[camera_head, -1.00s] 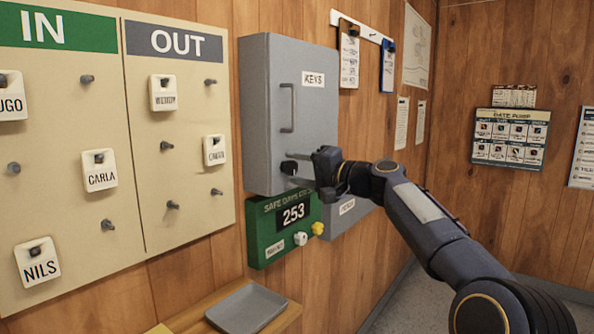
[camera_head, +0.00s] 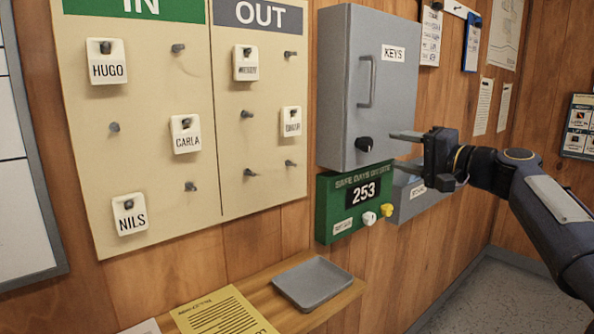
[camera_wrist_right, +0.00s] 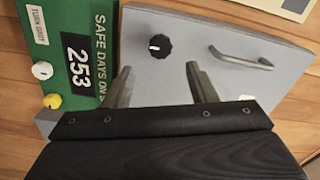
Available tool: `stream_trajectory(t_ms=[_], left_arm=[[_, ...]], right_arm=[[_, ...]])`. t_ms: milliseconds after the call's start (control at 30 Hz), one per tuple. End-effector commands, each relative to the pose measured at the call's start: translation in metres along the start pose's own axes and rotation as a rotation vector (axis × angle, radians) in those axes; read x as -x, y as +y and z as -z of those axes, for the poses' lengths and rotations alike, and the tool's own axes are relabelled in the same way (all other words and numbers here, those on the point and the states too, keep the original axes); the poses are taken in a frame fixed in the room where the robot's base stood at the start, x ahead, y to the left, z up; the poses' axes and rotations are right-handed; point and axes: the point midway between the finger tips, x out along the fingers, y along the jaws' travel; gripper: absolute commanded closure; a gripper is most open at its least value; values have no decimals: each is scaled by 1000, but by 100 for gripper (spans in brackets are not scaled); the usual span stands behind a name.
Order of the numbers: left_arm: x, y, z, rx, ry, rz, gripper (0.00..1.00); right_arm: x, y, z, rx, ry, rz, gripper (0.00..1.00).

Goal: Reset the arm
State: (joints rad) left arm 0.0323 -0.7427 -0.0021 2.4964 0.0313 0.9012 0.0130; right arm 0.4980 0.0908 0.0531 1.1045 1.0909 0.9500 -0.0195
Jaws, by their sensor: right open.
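My right arm (camera_head: 545,195) reaches in from the right in the head view. Its gripper (camera_head: 405,149) is open and empty, with fingers pointing left, to the right of the lower part of the grey KEYS cabinet (camera_head: 345,100). In the right wrist view the open fingers (camera_wrist_right: 158,88) show in front of the cabinet (camera_wrist_right: 225,85), with its black knob (camera_wrist_right: 160,46) above the gap between them. The fingertips look apart from the knob. The cabinet door looks shut. My left gripper is not in view.
Below the cabinet hangs a green counter box (camera_head: 335,223) reading 253, with a white and a yellow knob. A shelf (camera_head: 345,298) holds a grey tray (camera_head: 313,283) and a yellow sheet (camera_head: 222,315). The IN/OUT board (camera_head: 160,215) with name tags hangs left.

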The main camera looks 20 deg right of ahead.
Motion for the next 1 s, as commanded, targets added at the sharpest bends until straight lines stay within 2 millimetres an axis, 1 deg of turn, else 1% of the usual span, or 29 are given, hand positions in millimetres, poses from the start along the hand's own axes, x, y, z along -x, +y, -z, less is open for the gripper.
stream_trajectory(t_ms=[67,133,167,267,300,367,400,467,500,600,700,800,1000], left_arm=[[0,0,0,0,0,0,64],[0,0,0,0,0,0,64],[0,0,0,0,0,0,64],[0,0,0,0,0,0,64],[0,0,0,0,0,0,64],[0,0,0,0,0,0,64],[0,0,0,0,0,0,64],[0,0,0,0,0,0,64],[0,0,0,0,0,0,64],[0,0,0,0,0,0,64],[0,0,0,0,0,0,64],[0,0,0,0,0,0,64],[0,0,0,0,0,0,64]], right_arm=[[0,0,-2,1,-4,-4,48],[1,4,-14,9,-19,-27,48],[2,7,-23,14,-32,-44,48],[10,25,-69,50,-97,-137,48],[16,36,-93,72,-131,-185,48],[29,55,-132,113,-189,-261,48],[39,70,-158,142,-228,-311,48],[56,92,-195,190,-287,-381,48],[69,107,-218,223,-326,-425,48],[100,145,-269,305,-413,-518,48],[127,177,-306,378,-483,-587,48],[150,204,-334,443,-541,-639,48],[190,252,-380,564,-642,-715,48]])
